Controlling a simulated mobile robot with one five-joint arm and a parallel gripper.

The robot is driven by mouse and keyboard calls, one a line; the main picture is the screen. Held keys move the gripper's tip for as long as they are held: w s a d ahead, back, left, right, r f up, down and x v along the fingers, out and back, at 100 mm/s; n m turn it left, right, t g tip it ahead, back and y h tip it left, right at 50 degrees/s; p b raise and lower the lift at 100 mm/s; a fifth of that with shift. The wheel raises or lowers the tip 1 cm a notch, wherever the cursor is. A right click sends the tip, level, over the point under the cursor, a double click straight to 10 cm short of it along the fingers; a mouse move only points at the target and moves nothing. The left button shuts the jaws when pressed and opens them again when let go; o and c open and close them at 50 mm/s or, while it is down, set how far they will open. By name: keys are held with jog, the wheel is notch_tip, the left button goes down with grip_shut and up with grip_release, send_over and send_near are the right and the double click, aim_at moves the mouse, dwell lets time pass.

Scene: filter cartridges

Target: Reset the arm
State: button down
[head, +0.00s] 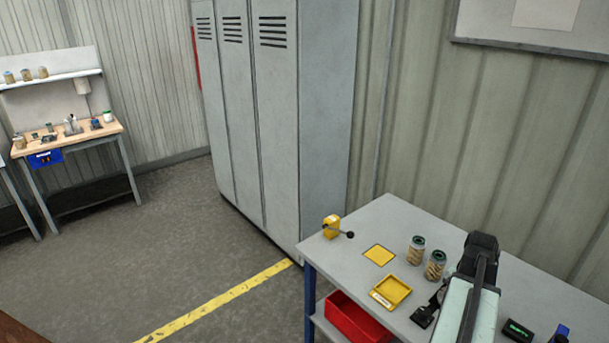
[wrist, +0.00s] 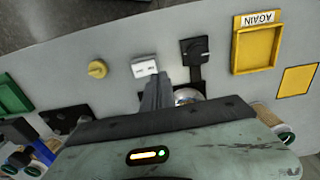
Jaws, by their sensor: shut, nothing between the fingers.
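My arm (head: 470,300) reaches over the grey table (head: 470,254) at the right of the head view. Its gripper is hidden there. In the wrist view my gripper (wrist: 157,88) has its fingers together with nothing between them, just below a small white box (wrist: 145,67). Two filter cartridges stand upright on the table left of my arm, one farther (head: 416,250) and one nearer (head: 435,265). They are apart from my gripper.
A yellow tray (head: 402,300) marked AGAIN in the wrist view and a yellow square (head: 380,255) lie left of my arm. A red bin (head: 338,312) sits below. Lockers (head: 275,120) stand behind.

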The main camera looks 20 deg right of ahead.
jog(key=w+a+n, duration=0.6)
jog(key=w+a, duration=1.2)
jog(key=a, duration=0.3)
jog(key=w+a+n, duration=0.2)
jog(key=a+n, duration=0.6)
jog(key=a, duration=1.9)
jog(key=shift+w, duration=0.2)
jog(key=shift+a, duration=0.15)
